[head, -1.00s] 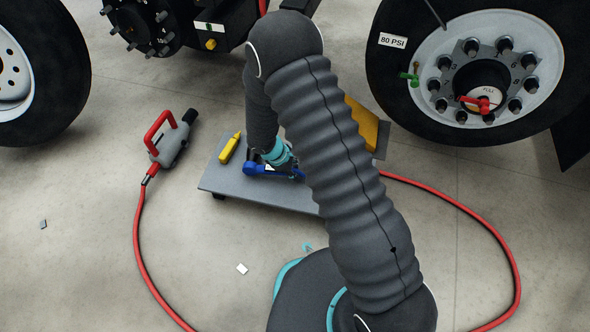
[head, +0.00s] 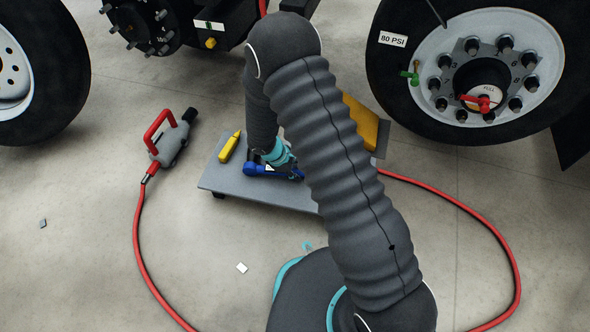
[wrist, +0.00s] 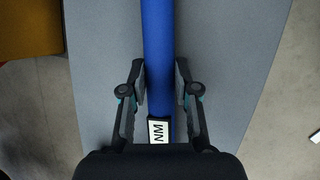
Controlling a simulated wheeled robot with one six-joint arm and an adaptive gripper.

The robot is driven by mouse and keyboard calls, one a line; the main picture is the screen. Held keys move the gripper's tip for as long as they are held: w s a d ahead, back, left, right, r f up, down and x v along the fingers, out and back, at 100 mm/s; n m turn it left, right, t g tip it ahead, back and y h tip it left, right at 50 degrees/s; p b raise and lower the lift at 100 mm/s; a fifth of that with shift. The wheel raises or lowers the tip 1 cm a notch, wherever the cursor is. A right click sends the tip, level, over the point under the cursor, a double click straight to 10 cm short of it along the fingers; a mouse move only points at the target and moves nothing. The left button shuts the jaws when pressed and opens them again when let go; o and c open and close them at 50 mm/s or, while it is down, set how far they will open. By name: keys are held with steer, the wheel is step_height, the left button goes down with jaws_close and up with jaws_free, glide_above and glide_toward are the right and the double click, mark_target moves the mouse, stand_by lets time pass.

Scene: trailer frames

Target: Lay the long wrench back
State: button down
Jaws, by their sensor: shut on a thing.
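The long wrench is a blue bar (wrist: 157,30) with a white NM label in the wrist view. In the head view its blue end (head: 251,169) shows over the grey low board (head: 225,185). My gripper (wrist: 160,82) is shut on the bar, with one pad on each side near the label. In the head view the fingers are mostly hidden by my own arm. The wrench lies flat along the board's top, but I cannot tell whether it touches the board.
A yellow tool (head: 229,147) lies on the board's left part. A yellow-orange block (head: 363,122) sits at its far right. A red-handled grey air tool (head: 171,142) and red hose (head: 142,250) lie on the floor. Big wheels (head: 485,70) stand behind.

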steer(key=c, duration=0.8)
jaws_free()
steer(key=shift+f, duration=0.1)
steer(key=v, duration=1.2)
steer(key=s+d+r+m+t+y+p, duration=0.1)
steer(key=s+d+r+m+p, duration=0.2)
steer(key=r, duration=1.1)
steer(key=s+d+r+m+t+y+p, duration=0.1)
steer(key=s+d+r+m+y+p, duration=0.1)
steer(key=s+d+r+m+p, duration=0.2)
steer(key=s+d+r+m+t+y+p, duration=0.1)
steer(key=s+d+r+m, duration=0.8)
steer(key=r, duration=1.6)
steer(key=shift+s+d+t+y+p, duration=0.25)
steer(key=shift+s+p, duration=0.2)
steer(key=shift+s, duration=0.6)
steer(key=shift+s+d+t+p, duration=0.15)
steer(key=shift+s+d+p, duration=0.25)
steer(key=shift+s, duration=0.7)
steer(key=shift+s+d+t+y+p, duration=0.2)
steer(key=shift+s+p, duration=0.3)
steer(key=shift+s, duration=0.55)
